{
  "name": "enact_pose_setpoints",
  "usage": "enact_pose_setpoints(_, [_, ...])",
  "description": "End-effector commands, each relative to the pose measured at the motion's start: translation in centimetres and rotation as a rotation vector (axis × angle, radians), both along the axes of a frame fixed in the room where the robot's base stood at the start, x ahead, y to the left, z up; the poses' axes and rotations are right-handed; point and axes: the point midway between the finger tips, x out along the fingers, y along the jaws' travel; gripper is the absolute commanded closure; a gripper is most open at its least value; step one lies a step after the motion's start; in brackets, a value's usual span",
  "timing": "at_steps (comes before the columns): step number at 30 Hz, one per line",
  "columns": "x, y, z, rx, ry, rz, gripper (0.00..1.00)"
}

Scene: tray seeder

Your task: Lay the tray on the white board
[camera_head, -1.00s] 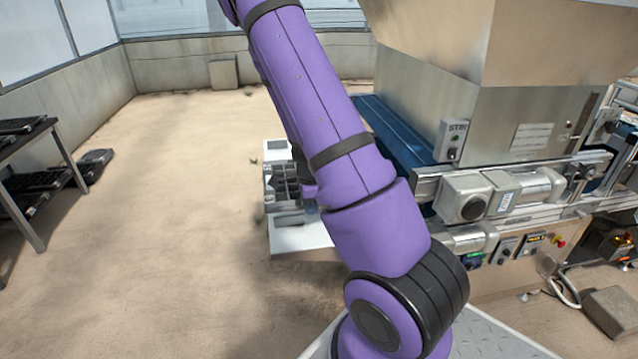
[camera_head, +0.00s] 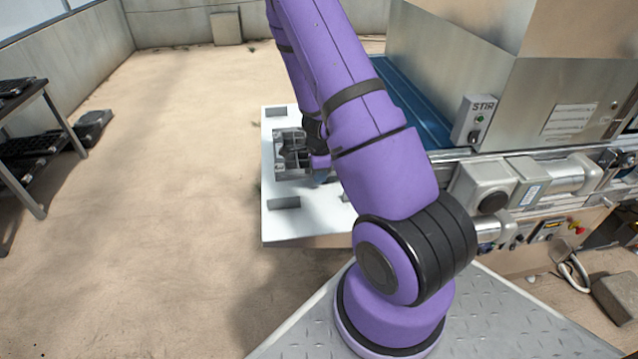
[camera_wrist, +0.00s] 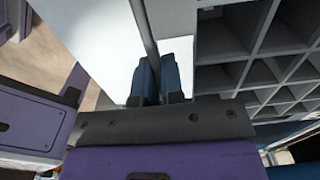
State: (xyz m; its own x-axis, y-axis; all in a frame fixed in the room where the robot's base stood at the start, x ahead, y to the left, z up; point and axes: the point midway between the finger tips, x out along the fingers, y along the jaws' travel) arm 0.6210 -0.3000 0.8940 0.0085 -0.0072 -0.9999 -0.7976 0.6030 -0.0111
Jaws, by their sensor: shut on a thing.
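The grey tray (camera_head: 290,165) with square cells is over the white board (camera_head: 280,228) in the head view, partly hidden by my arm. It also fills the right of the wrist view (camera_wrist: 235,75), with its cells showing. My gripper (camera_wrist: 161,72) has blue fingertips shut on the tray's edge wall. In the head view a bit of blue finger shows beside the tray. White surface of the board shows to the left of the fingers in the wrist view. I cannot tell whether the tray touches the board.
Dark grey blocks stand on the board at its back (camera_head: 276,112) and front (camera_head: 284,203). The steel seeder machine (camera_head: 540,110) and its blue belt (camera_head: 410,100) are close on the right. A rack with dark trays (camera_head: 40,135) is far left.

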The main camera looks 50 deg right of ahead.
Motion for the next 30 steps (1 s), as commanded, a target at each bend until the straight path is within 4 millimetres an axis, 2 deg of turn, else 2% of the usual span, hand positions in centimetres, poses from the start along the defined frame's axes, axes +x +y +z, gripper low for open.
enact_pose_setpoints(12, [0.0, 0.0, -4.3, 0.001, 0.0, -0.001, 1.0])
enact_pose_setpoints(25, [0.0, 0.0, -4.8, 0.0, 0.0, 0.0, 1.0])
enact_pose_setpoints(26, [0.0, 0.0, -4.8, -0.001, -0.001, 0.001, 0.87])
enact_pose_setpoints(28, [0.0, 0.0, -4.7, -0.001, -0.001, 0.001, 0.71])
enact_pose_setpoints(29, [0.0, 0.0, -4.7, -0.001, -0.001, 0.001, 0.66])
enact_pose_setpoints(30, [0.0, 0.0, -4.7, 0.0, 0.0, 0.001, 0.66])
